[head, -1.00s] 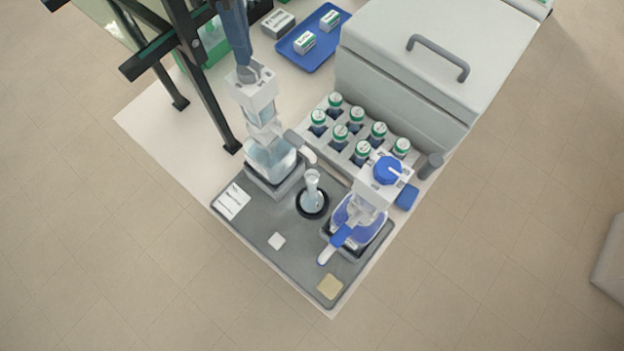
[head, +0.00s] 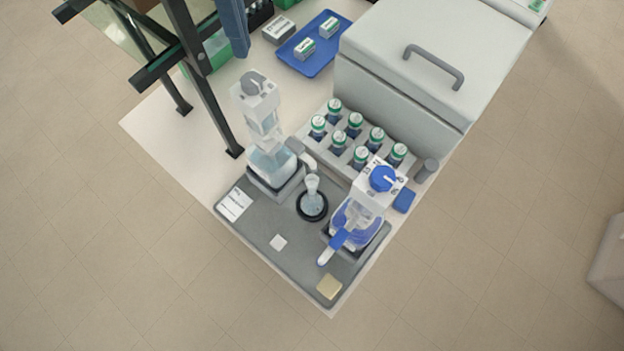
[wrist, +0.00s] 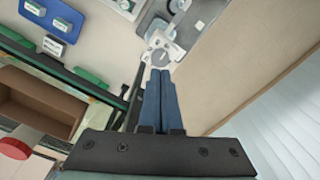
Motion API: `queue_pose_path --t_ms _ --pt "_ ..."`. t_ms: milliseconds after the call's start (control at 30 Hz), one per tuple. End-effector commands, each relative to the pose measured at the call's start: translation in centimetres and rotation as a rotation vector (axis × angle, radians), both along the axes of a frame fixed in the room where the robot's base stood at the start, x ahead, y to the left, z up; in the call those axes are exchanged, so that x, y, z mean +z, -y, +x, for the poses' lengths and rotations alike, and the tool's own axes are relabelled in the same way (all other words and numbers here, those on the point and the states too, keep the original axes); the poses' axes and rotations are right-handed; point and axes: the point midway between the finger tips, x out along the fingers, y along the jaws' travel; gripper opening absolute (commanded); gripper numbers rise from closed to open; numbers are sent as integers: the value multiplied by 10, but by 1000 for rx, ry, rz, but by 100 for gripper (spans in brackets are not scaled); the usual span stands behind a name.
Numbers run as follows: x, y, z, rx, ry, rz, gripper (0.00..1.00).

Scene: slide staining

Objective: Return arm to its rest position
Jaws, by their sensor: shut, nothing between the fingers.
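My gripper (wrist: 160,75) is shut and empty in the wrist view, its two blue fingers together, pointing toward the grey-knobbed dispenser. In the head view only the blue finger end of my gripper (head: 236,35) shows at the top edge, above and apart from that dispenser. The clear dispenser (head: 262,115) with a grey knob stands upright on the grey tray (head: 262,265). It also shows in the wrist view (wrist: 160,50), just beyond the fingertips. A second dispenser (head: 358,210) has a blue knob and blue liquid. A small clear vessel (head: 312,190) stands between them in a black ring.
A dark frame (head: 205,75) stands left of the dispensers, close to my gripper. A rack (head: 333,160) of green-capped bottles and a large grey box (head: 420,60) with a handle lie to the right. A blue tray (head: 297,62) with small boxes is behind. Floor is clear in front.

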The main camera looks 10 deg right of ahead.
Motion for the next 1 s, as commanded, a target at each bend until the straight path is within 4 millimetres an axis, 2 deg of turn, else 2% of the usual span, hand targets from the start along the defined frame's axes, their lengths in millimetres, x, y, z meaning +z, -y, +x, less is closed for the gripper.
queue_pose_path --t_ms 33,100,733,767,867,967,1000 --pt "9 0 0 0 0 0 0" --pt "12 0 0 0 0 0 0" --pt "11 0 0 -1 0 -1 0" --pt "10 8 -1 -7 2 -21 0" --pt "10 47 -4 -31 14 -128 0" --pt "18 111 -14 -61 21 -318 0" --pt "26 140 -22 -73 17 -410 0"
